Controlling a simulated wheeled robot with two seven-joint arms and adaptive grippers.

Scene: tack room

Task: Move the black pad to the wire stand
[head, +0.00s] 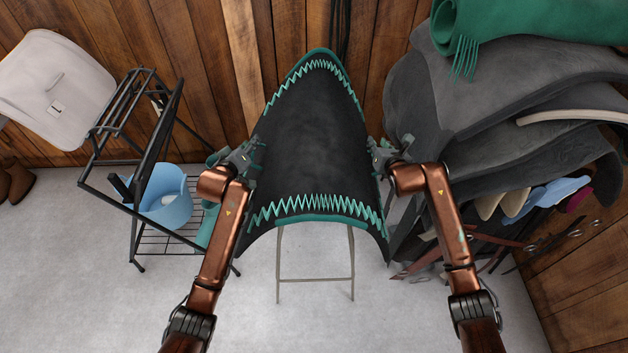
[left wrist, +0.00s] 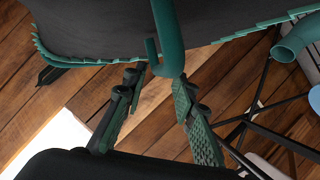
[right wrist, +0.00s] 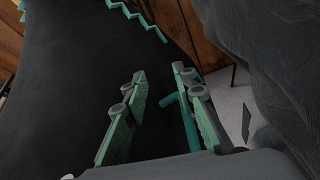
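The black pad (head: 315,130), with green zigzag stitching and green edges, is draped in an arch over the wire stand (head: 316,280). Only the stand's thin legs and crossbar show below the pad's near edge; its top is hidden, so I cannot tell how firmly the pad rests. My left gripper (head: 246,154) is at the pad's left edge, fingers apart. My right gripper (head: 378,152) is at the right edge.
A black metal rack (head: 140,165) with a light blue bucket (head: 168,200) stands on the left, near my left arm. Dark pads (head: 470,110) and a green fringed blanket (head: 540,20) crowd the right. The front floor is clear.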

